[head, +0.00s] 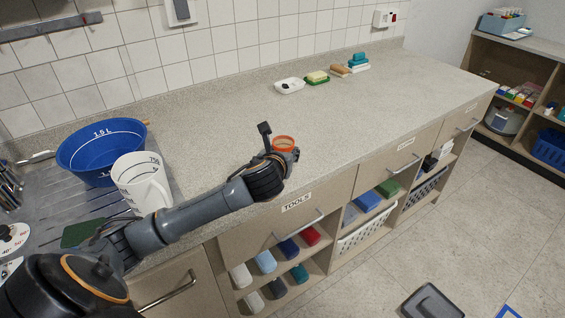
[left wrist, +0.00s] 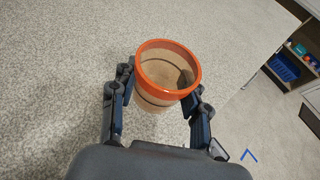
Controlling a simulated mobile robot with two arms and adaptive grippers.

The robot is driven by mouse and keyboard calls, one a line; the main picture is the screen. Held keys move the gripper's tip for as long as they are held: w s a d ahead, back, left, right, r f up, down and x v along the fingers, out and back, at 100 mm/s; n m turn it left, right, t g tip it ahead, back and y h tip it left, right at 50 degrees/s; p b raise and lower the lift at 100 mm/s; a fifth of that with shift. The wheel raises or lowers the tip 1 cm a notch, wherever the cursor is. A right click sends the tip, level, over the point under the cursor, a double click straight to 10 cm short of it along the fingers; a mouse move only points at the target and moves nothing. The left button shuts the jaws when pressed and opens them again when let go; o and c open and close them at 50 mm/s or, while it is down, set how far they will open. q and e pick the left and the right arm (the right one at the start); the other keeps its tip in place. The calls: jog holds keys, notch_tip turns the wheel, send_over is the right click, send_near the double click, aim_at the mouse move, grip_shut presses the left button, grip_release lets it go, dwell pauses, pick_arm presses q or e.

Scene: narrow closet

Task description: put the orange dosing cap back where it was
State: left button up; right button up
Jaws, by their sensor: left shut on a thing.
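The orange dosing cap (head: 284,143) is a small see-through cup with a bright orange rim. My left gripper (head: 276,155) is shut on it and holds it upright over the front part of the counter. In the left wrist view the cap (left wrist: 168,68) sits between the two fingers of the left gripper (left wrist: 160,95), rim facing up. Whether its base touches the counter cannot be told. My right gripper is not in view.
The grey counter (head: 370,110) is clear around the cap. A white dish (head: 289,86) and several sponges and brushes lie along the wall. A blue bowl (head: 100,152) and a white measuring jug (head: 141,184) stand at the left. Open shelves and drawers are below.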

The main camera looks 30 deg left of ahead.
pick_arm(q)
jog(key=shift+w+a+f, duration=0.25)
jog(key=shift+f, duration=0.25)
jog(key=shift+w+a+f, duration=0.1)
jog(key=shift+f, duration=0.8)
jog(key=shift+w+a+f, duration=0.1)
jog(key=shift+f, duration=0.8)
jog(key=shift+f, duration=0.2)
jog(key=o, duration=1.2)
jog(key=shift+c, duration=0.2)
jog(key=shift+r, duration=0.15)
jog(key=v, duration=1.2)
